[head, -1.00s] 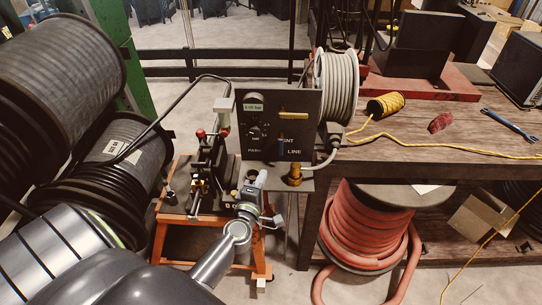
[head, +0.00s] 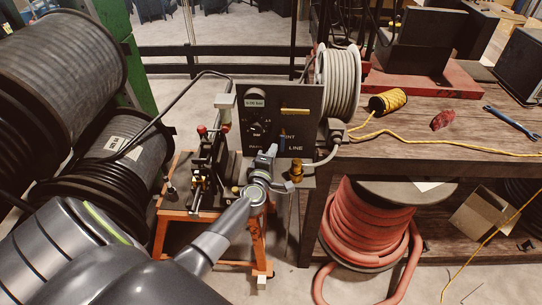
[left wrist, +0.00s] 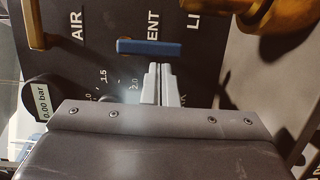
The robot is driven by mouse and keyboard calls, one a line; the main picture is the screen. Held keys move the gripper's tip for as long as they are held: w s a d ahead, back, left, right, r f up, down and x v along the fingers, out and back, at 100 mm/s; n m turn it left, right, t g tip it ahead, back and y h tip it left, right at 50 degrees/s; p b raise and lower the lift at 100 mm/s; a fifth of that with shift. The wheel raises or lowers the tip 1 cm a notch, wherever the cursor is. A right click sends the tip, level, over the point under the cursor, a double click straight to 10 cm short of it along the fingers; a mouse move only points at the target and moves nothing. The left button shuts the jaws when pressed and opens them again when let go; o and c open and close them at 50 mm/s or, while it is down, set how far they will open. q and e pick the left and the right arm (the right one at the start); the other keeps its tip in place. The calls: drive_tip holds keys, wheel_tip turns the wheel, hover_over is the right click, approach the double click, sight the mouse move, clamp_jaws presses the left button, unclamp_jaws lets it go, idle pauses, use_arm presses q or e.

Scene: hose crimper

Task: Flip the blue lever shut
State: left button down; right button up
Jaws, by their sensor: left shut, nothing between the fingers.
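The blue lever (head: 282,139) is on the black panel (head: 310,102). It stands upright along the panel face in the head view, beside the VENT lettering. In the left wrist view the blue lever (left wrist: 150,47) lies across the picture, just above my fingertips. My left gripper (head: 269,151) is shut and empty, in front of the panel, low and to the left of the lever. Its fingers also show in the left wrist view (left wrist: 160,78), very near the lever; I cannot tell whether they touch it. My right gripper is out of view.
A yellow lever (head: 294,110) lies level above the blue one. A gauge reading 0.00 bar (head: 254,101) is at the panel's upper left. A brass fitting (head: 296,170) sits below right. A workbench (head: 440,135) stands to the right.

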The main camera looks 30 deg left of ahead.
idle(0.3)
use_arm(q)
drive_tip(key=shift+d+f+n+b, duration=0.1)
drive_tip(key=shift+d+n+b, duration=0.05)
drive_tip(key=shift+n+b, duration=0.3)
drive_tip(key=shift+w+d+f+n+b, duration=0.1)
drive_tip(key=shift+n+b, duration=0.35)
drive_tip(key=shift+b, duration=0.15)
drive_tip(key=n+b, duration=0.1)
drive_tip(key=b, duration=0.1)
drive_tip(key=d+f+n+t+y+b, duration=0.1)
drive_tip(key=n, duration=0.1)
drive_tip(key=shift+w+d+b, duration=0.1)
drive_tip(key=shift+w+b, duration=0.25)
drive_tip(key=shift+b, duration=0.05)
drive_tip(key=shift+w+d+r+n+b, duration=0.2)
drive_tip(key=shift+d+n+b, duration=0.15)
drive_tip(key=shift+n, duration=0.55)
drive_tip(key=shift+w+d+r, duration=0.1)
drive_tip(key=shift+w+d, duration=0.1)
drive_tip(key=shift+d, duration=0.05)
drive_tip(key=shift+w+d, duration=0.1)
drive_tip(key=shift+d, duration=0.1)
